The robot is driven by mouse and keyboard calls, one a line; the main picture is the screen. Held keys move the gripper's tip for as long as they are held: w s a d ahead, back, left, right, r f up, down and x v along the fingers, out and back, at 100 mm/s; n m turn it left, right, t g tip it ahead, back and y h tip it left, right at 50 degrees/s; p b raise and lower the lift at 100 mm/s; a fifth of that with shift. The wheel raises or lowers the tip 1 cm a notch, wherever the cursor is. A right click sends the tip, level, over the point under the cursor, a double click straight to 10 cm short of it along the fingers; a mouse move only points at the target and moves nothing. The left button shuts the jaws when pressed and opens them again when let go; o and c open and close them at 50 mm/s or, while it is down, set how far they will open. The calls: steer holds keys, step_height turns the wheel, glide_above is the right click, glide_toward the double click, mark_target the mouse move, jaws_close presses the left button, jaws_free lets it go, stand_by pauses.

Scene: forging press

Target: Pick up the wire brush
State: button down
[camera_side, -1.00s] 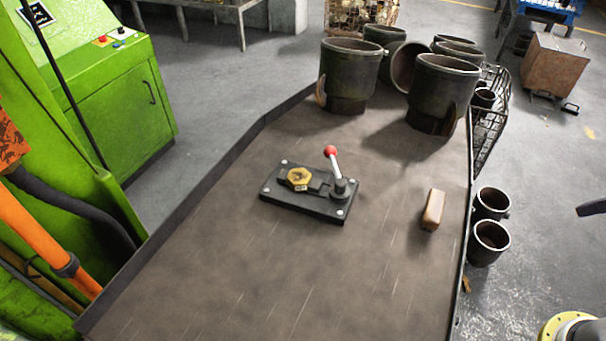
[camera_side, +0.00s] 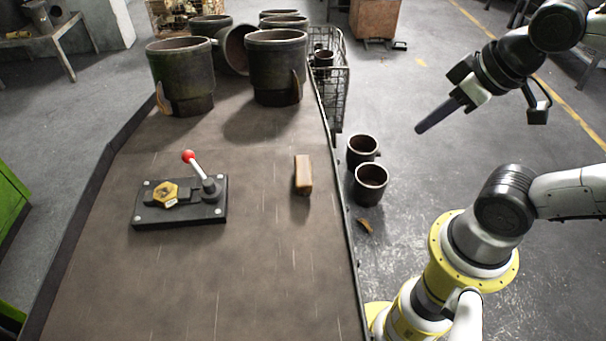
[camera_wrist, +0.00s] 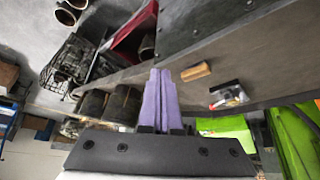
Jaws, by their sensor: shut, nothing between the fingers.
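The wire brush appears to be the small tan-brown block (camera_side: 303,175) lying on the brown table, right of the lever fixture and near the table's right edge. Its bristles cannot be made out. It also shows in the wrist view (camera_wrist: 196,72), right of the fingers. My gripper (camera_side: 421,129) is in the air beyond the table's right edge, up and to the right of the block in the side view, and well apart from it. Its purple fingers (camera_wrist: 160,73) are together and hold nothing.
A black lever fixture (camera_side: 180,202) with a red knob stands left of the block. Several dark metal pots (camera_side: 277,66) stand at the table's far end. Two dark pots (camera_side: 371,184) and a wire basket (camera_side: 332,85) are beyond the right edge. The table's near part (camera_side: 220,285) is clear.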

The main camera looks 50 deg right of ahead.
steer(key=shift+c, duration=2)
jaws_free()
